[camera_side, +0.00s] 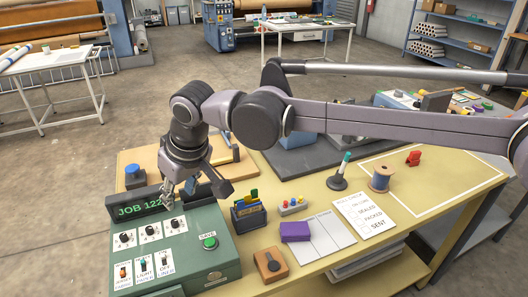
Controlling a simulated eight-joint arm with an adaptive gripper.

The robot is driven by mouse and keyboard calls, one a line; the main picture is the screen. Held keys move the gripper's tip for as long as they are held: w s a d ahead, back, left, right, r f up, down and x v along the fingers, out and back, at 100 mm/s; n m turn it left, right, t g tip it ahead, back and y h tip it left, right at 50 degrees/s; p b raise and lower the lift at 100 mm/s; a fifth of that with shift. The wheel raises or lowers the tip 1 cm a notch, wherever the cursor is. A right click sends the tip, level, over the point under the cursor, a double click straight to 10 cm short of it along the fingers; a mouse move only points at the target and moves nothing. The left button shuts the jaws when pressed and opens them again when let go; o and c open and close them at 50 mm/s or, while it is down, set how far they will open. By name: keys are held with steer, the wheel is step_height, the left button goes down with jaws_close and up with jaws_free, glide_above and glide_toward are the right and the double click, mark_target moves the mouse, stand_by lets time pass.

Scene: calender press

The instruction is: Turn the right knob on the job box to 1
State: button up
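The green job box (215,268) stands at the lower left of the table. Its dark display (138,210) reads "JOB 122", and my gripper covers its right part. Below it is a row of three black knobs on white plates: left (124,239), middle (148,233) and right knob (173,226). The right knob's pointer is too small to read. My gripper (175,203) points down just above and behind the right knob, in front of the display. I see no clear contact with the knob. The fingers are small and overlap the box, so their opening is unclear.
Three switches (143,267) and a green SAVE button (209,242) are on the same box. A card holder (247,214), a purple block (295,231) and a wooden block with a dark knob (270,264) lie to the right. A blue button (133,172) stands behind the box.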

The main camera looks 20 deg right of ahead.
steer(key=s+d+r+m, duration=0.1)
steer(key=d+r, duration=0.1)
steer(key=d, duration=1)
steer(key=s+d+r+m+t, duration=0.1)
steer(key=d+r, duration=0.2)
steer(key=d, duration=0.9)
steer(key=shift+s+d+r+m, duration=0.2)
steer(key=shift+d+m, duration=0.1)
steer(key=m+h, duration=0.2)
steer(key=m, duration=0.2)
glide_above(174, 221)
steer(key=s+d, duration=0.3)
steer(key=d, duration=0.1)
step_height(174, 221, down, 3)
steer(key=s+a+f+m+h, duration=0.1)
steer(key=s+a+f+m, duration=0.1)
steer(key=a+f, duration=0.25)
steer(key=shift+g, duration=0.3)
steer(key=x, duration=0.9)
steer(key=shift+w+a, duration=0.1)
steer(key=shift+w, duration=0.3)
jaws_close()
